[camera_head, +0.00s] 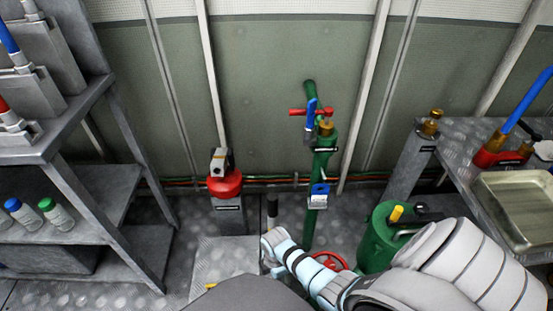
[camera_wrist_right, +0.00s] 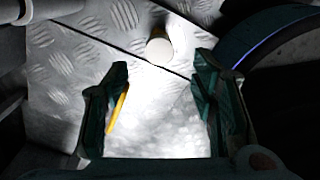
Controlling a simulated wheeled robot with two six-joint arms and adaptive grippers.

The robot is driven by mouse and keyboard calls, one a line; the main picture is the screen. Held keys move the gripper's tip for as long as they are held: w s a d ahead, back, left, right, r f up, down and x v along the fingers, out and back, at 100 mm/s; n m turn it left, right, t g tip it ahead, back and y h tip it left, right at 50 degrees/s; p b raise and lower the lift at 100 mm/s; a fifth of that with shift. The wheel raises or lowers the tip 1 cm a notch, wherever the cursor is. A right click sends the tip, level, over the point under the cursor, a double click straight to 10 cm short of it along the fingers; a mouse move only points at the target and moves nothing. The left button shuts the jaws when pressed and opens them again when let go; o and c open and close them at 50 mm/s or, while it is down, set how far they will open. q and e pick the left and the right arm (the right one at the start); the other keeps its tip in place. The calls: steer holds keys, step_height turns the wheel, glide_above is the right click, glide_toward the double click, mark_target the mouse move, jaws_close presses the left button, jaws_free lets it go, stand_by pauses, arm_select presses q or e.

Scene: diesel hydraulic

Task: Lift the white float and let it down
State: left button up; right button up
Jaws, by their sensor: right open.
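In the right wrist view, a small pale white cylinder (camera_wrist_right: 159,47) stands just past a dark seam in the tread plate. It looks like the white float, and it shows beyond and between my fingertips. My right gripper (camera_wrist_right: 162,68) is open, with its dark fingers apart and nothing between them. In the head view, my right arm reaches in from the lower right to the tread-plate box (camera_head: 225,258). I cannot make out the float there. My left gripper is in neither view.
A yellow stick (camera_wrist_right: 118,108) lies by the left finger. A green standpipe (camera_head: 323,165) with a red handle rises behind my right arm. A green canister (camera_head: 378,245) and a bench with a metal tray (camera_head: 482,205) are at right. Shelves (camera_head: 75,120) stand at left.

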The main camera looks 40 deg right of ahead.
step_height(320, 180, up, 12)
stand_by(0.4)
stand_by(0.3)
